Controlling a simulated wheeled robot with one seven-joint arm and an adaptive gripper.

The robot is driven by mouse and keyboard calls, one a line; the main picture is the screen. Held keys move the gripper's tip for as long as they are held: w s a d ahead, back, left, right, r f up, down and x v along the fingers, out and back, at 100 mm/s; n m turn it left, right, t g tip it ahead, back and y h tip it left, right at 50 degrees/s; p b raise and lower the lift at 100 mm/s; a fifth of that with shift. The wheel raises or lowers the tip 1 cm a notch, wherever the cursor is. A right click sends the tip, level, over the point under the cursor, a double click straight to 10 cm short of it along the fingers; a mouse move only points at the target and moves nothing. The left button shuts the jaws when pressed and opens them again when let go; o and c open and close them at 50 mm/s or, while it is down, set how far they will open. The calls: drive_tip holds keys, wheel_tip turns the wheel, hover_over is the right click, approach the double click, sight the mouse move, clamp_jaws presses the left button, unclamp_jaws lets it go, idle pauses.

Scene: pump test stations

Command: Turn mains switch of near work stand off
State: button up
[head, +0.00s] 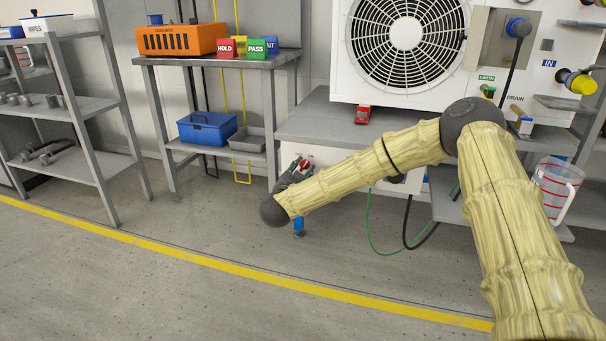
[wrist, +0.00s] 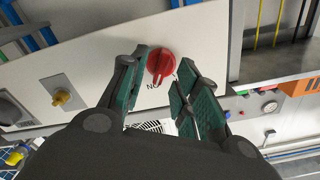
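The red rotary switch (wrist: 161,64) sits on a white panel in the wrist view, with partly covered dark lettering beside it. My gripper (wrist: 160,97) is open, with one green-padded finger on each side of the switch's lower part. I cannot tell whether the pads touch it. In the head view, a small red part of the switch (head: 305,164) shows by my gripper (head: 292,172), in front of the white panel (head: 325,155) under the near work stand (head: 330,126). My arm hides much of that panel.
A yellow knob (wrist: 61,97) is on the same panel. Green and black cables (head: 372,225) hang below. A second bench (head: 210,60) stands left; the floor in front is clear.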

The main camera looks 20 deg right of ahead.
drive_tip(key=shift+w+d, duration=0.45)
drive_tip(key=shift+w, duration=0.15)
clamp_jaws()
